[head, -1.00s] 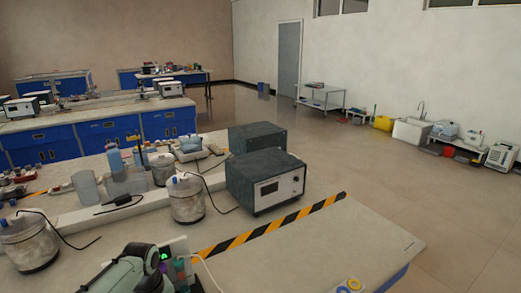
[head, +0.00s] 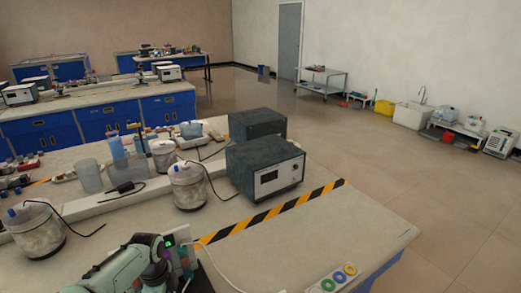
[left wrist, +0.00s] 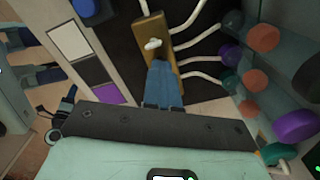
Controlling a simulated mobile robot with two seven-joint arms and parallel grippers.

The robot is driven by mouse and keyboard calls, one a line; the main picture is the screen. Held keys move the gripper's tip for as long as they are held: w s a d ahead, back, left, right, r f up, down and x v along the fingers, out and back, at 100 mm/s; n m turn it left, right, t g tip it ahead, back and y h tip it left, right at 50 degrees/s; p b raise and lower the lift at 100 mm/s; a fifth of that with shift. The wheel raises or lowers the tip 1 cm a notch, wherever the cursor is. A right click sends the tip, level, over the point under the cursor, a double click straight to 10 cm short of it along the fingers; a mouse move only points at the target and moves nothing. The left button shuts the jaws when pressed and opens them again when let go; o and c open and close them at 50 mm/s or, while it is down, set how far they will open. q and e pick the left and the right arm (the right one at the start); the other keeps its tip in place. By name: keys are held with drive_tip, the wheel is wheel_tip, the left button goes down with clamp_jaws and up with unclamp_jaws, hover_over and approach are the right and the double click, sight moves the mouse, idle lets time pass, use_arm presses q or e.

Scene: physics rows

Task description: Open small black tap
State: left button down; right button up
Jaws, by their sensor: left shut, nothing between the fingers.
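I cannot make out a small black tap clearly in either view. In the left wrist view, a brass-coloured block (left wrist: 153,30) with a small white lever or fitting (left wrist: 153,44) and white tubes stands against a dark panel. My left gripper (left wrist: 160,64) has blue fingers, closed together, with their tips just below the white fitting; I cannot tell whether they touch it. In the head view my left arm (head: 140,262) reaches in at the bottom, beside a small device with a green light (head: 170,242); its fingers are not clear there. My right gripper is not in view.
The bench's right part (head: 370,225) is mostly clear.

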use_arm(q)
drive_tip(key=shift+n, duration=0.7)
drive_tip(key=n+p, duration=0.1)
drive_tip(key=n, duration=0.2)
drive_tip(key=shift+r, duration=0.1)
drive_tip(key=n, duration=0.4)
drive_tip(key=c, duration=1.6)
unclamp_jaws()
drive_tip(key=shift+p, duration=0.3)
